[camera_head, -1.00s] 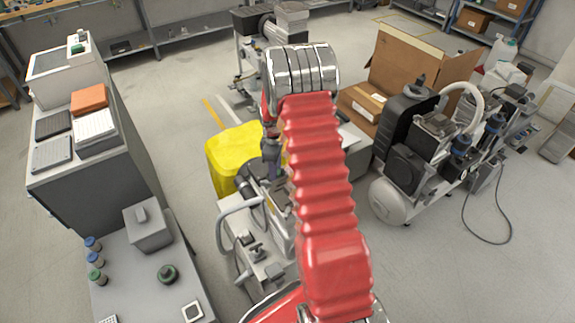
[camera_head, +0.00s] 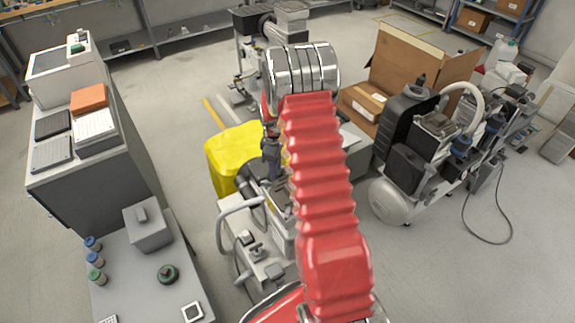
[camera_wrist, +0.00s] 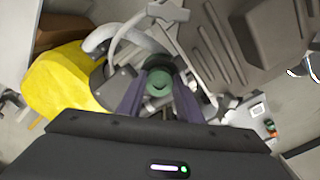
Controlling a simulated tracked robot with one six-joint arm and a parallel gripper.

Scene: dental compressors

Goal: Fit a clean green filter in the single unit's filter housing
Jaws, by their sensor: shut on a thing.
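In the wrist view my gripper (camera_wrist: 159,92) has its two dark fingers on either side of a round green filter (camera_wrist: 159,80), seen end-on with a hollow middle. The fingers are closed on it. Behind it are the pale tube and grey parts of the single unit (camera_wrist: 125,40). I cannot tell whether the filter touches the housing, which is hidden behind it. In the head view the single unit (camera_head: 275,270) stands beneath my red arm, which covers much of it. My gripper (camera_head: 271,150) shows only partly there, beside the arm.
A grey bench (camera_head: 130,285) at lower left bears blue-topped jars (camera_head: 92,243), a green-topped jar (camera_head: 97,277), a dark green round part (camera_head: 167,273) and a grey box (camera_head: 147,226). A yellow bin (camera_head: 228,150) stands close behind the unit. Another compressor (camera_head: 392,195) stands right.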

